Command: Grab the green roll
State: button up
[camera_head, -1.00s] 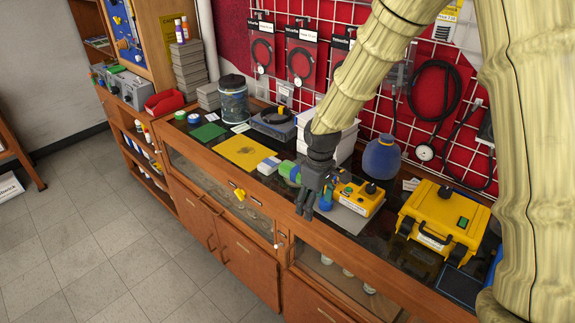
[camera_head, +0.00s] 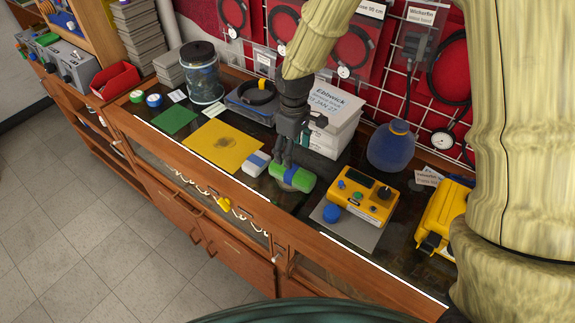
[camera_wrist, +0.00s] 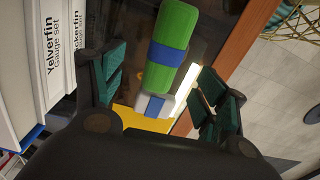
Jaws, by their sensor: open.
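The green roll (camera_head: 301,179), with a blue band around it, lies on the dark glass counter top. My gripper (camera_head: 286,160) is just above it in the head view, its fingers pointing down at the roll and partly covering its left part. In the wrist view the green roll (camera_wrist: 168,52) shows between the two open fingers (camera_wrist: 160,100), extending beyond them. The fingers stand apart on either side and nothing is held. Whether a fingertip touches the roll cannot be told.
A white and blue roll (camera_head: 255,164) lies just left of the green one. A yellow device (camera_head: 362,200) stands to the right on a grey plate. White boxes (camera_head: 334,115) stand behind. A yellow cloth (camera_head: 222,148) lies further left. The counter's wooden front edge (camera_head: 215,187) is nearby.

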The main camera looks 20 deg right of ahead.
aim_at(292, 170)
jog(key=s, duration=0.1)
jog(key=s+f, duration=0.1)
jog(key=shift+s+a+f, duration=0.1)
jog(key=shift+s+f, duration=0.1)
jog(key=shift+s, duration=0.1)
jog(key=shift+s+r+p, duration=0.1)
jog(key=shift+s+p, duration=0.2)
jog(key=shift+s, duration=0.05)
jog(key=w+f, duration=0.2)
jog(key=f, duration=0.1)
jog(key=shift+w+p, duration=0.35)
jog(key=shift+w, duration=0.05)
jog(key=shift+w+f, duration=0.1)
jog(key=shift+f, duration=0.15)
jog(key=shift+f+p, duration=0.3)
jog(key=shift+p, duration=0.25)
jog(key=shift+s+f+p, duration=0.3)
jog(key=shift+s+f, duration=0.1)
jog(key=shift+s, duration=0.35)
jog(key=shift+w+f, duration=0.25)
jog(key=shift+f, duration=0.3)
jog(key=shift+w+f, duration=0.25)
jog(key=shift+f, duration=0.25)
jog(key=shift+s+r, duration=0.25)
jog(key=shift+s, duration=0.05)
jog(key=shift+c, duration=0.6)
jog(key=shift+w+f, duration=0.1)
jog(key=shift+f, duration=0.05)
jog(key=c, duration=1)
jog(key=shift+c, duration=0.4)
